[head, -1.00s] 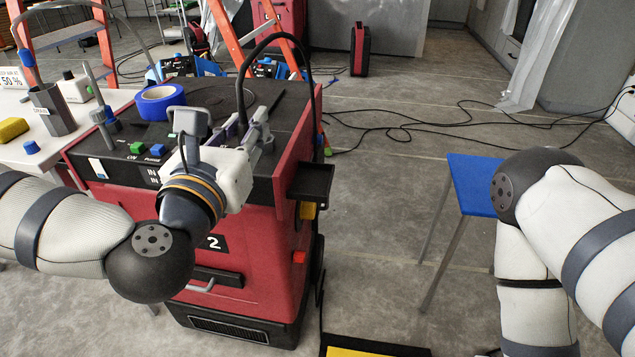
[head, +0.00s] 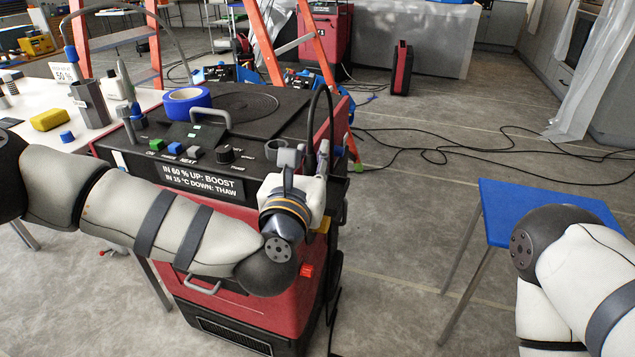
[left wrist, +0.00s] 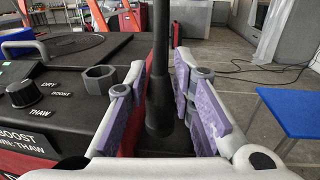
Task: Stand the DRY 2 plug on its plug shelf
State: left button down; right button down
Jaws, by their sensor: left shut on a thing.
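The red and black machine (head: 230,295) stands in front of me; its front number is hidden by my left arm. My left gripper (head: 318,158) is at the machine's right top edge. In the left wrist view, its purple-padded fingers (left wrist: 165,90) are shut on the black plug (left wrist: 158,112), which is upright with its thick cable rising above. The plug's lower end widens over a dark surface (left wrist: 150,147), apparently the plug shelf; I cannot tell whether they touch. In the head view my gripper hides the shelf. My right gripper is out of view.
Blue tape (head: 187,102), a handle (head: 210,118) and knobs sit on the machine's top. A grey hexagonal holder (left wrist: 100,79) stands left of the fingers. A blue table (head: 520,205) is at right, with free floor between. Cables (head: 440,150) lie on the floor behind.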

aim_at(316, 167)
pick_arm(q)
jog(key=w+f, duration=0.1)
jog(key=w+d+f, duration=0.1)
jog(key=f, duration=0.1)
jog(key=shift+w+f, duration=0.2)
jog(key=shift+w, duration=0.05)
notch_tip(316, 167, down, 4)
jog(key=shift+w+r+b, duration=0.15)
jog(key=shift+r+b, duration=0.1)
jog(key=shift+b, duration=0.15)
jog(key=shift+r, duration=0.1)
jog(key=shift+f, duration=0.3)
jog(key=c, duration=1.7)
grip_release()
jog(key=shift+r, duration=0.15)
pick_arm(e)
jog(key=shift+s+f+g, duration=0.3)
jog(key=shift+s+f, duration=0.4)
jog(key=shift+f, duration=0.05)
pick_arm(q)
jog(key=shift+o, duration=0.2)
